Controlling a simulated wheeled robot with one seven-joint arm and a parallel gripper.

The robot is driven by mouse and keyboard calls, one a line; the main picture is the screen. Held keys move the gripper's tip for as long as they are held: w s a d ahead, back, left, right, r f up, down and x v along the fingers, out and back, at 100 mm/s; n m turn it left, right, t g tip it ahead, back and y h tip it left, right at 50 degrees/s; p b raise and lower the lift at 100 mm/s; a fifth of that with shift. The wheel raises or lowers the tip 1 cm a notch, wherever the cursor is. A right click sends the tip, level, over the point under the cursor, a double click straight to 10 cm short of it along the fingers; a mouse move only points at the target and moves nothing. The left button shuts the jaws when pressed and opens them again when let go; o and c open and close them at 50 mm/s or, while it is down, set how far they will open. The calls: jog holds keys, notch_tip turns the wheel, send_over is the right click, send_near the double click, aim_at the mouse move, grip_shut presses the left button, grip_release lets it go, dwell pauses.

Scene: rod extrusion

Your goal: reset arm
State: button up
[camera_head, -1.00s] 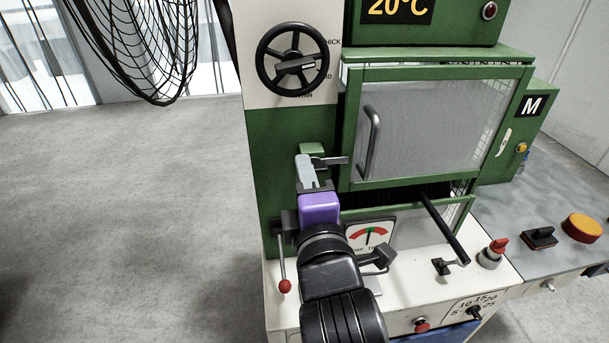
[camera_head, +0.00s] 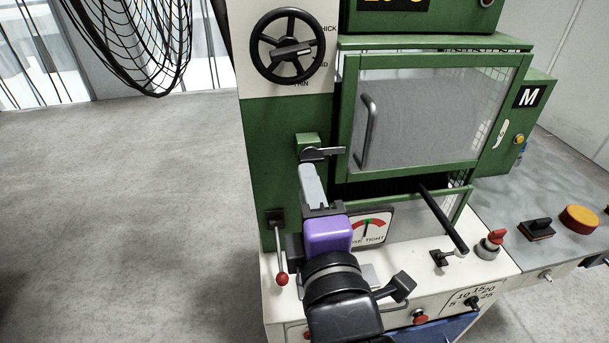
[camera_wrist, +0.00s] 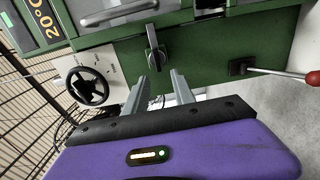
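My gripper (camera_head: 311,184), with its purple body and grey fingers, is in front of the green machine (camera_head: 277,150). In the wrist view my gripper (camera_wrist: 158,92) has its two fingers apart with nothing between them. A small dark latch handle (camera_head: 322,152) on a green block is just above the fingertips in the head view. The latch handle also shows beyond the fingers in the wrist view (camera_wrist: 155,50), apart from them. The arm is still bent low in front of the machine.
A black handwheel (camera_head: 290,46) is above. A red-knobbed lever (camera_head: 281,278) is at the left of my gripper. The door handle (camera_head: 368,132), a gauge (camera_head: 372,226) and a black bar lever (camera_head: 443,218) are at the right. Open floor lies left.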

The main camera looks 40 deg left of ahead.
jog(key=shift+v, duration=1.15)
